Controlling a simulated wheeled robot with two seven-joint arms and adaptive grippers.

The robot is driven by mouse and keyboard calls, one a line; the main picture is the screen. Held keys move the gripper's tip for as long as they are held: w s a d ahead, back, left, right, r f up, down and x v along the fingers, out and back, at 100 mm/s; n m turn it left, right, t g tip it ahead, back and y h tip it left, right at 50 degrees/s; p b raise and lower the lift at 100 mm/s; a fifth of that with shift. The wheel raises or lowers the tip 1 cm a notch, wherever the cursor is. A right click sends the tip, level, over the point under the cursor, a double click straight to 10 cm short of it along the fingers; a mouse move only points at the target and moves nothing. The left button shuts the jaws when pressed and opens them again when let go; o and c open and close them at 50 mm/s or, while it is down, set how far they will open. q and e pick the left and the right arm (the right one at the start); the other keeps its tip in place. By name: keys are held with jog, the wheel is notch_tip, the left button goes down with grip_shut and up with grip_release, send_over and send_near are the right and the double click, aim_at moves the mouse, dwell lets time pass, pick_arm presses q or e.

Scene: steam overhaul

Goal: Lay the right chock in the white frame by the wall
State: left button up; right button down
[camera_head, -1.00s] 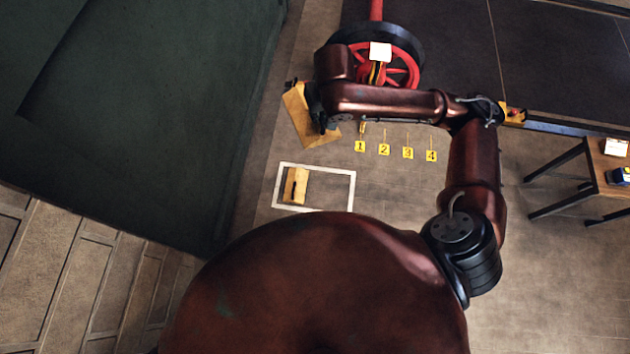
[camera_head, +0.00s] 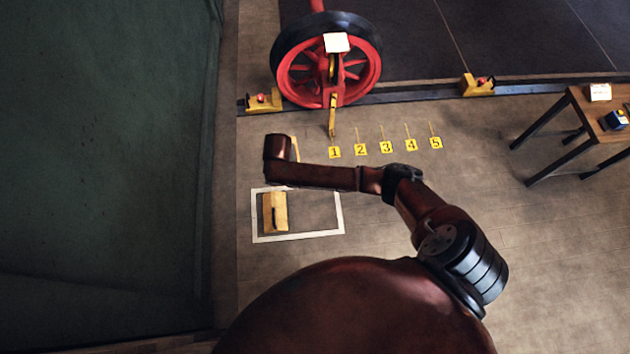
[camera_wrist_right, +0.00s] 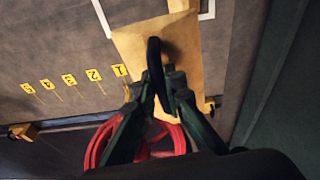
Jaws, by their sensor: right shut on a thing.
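My right gripper (camera_wrist_right: 162,82) is shut on the dark handle of a tan wooden chock (camera_wrist_right: 132,45), seen in the right wrist view. In the head view my forearm hides the gripper and most of this chock; only a thin strip of it (camera_head: 295,148) shows. The held chock is just beyond the far edge of the white frame (camera_head: 338,212), which lies on the floor; part of the frame also shows in the wrist view (camera_wrist_right: 102,18). Another chock with a dark handle (camera_head: 280,212) lies in the left part of the frame. My left gripper is not in view.
A dark green wall (camera_head: 100,150) stands close left of the frame. The frame's right part is bare floor. Beyond are yellow number cards (camera_head: 386,147), a red wheel (camera_head: 300,75) and a rail (camera_head: 420,93) with yellow blocks. A wooden table (camera_head: 600,115) stands at right.

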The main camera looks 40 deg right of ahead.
pick_arm(q)
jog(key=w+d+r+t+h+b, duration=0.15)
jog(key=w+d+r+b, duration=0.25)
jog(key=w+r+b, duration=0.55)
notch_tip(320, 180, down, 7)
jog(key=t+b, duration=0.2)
jog(key=b, duration=0.3)
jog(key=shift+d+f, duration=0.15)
pick_arm(e)
jog(key=shift+m+h, duration=0.3)
jog(key=shift+m, duration=0.1)
jog(key=shift+s+d+f, duration=1.05)
jog(key=shift+s+f, duration=1.1)
jog(key=shift+f, duration=4.6)
jog(key=shift+s+d+f, duration=1.05)
jog(key=shift+s+f, duration=1.05)
jog(key=shift+f, duration=4.65)
jog(key=shift+s+d+f, duration=1.05)
jog(key=shift+s+f, duration=1.1)
jog(key=shift+f, duration=4.6)
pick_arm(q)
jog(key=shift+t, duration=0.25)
pick_arm(e)
jog(key=c, duration=2)
grip_release()
jog(key=shift+o, duration=0.5)
jog(key=shift+o, duration=0.3)
jog(key=shift+s+f, duration=0.1)
